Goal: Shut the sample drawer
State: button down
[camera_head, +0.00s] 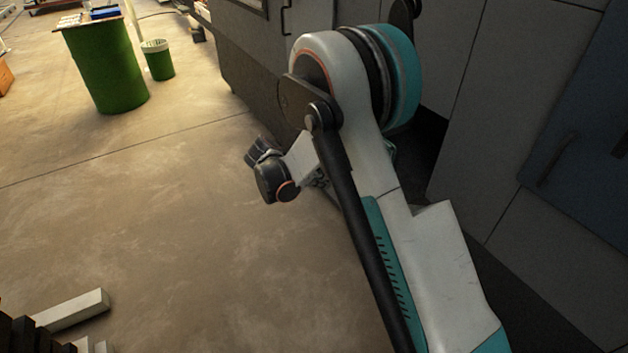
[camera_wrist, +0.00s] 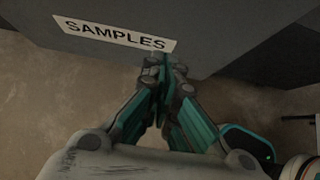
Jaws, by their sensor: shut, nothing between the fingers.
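The sample drawer (camera_wrist: 75,50) shows in the wrist view as a grey front with a white "SAMPLES" label (camera_wrist: 116,35). My gripper (camera_wrist: 165,66) is shut and empty, its fingertips at the lower right end of the label. The tips look very close to the drawer front; I cannot tell whether they touch it. How far the drawer stands out is not clear from this view. In the head view my arm hides most of the gripper and the drawer.
Grey cabinets (camera_head: 515,90) line the right side in the head view, with a blue door panel (camera_head: 590,140) at far right. A green barrel (camera_head: 105,65) and a green bin (camera_head: 158,62) stand at the back left. The concrete floor (camera_head: 180,230) on the left is mostly clear.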

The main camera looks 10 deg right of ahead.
jog(key=shift+w+d+b, duration=0.2)
jog(key=shift+d, duration=0.5)
jog(key=shift+w+d+b, duration=0.2)
jog(key=shift+w+d, duration=0.05)
jog(key=shift+d, duration=0.4)
jog(key=shift+w+d+b, duration=0.2)
jog(key=shift+d, duration=0.5)
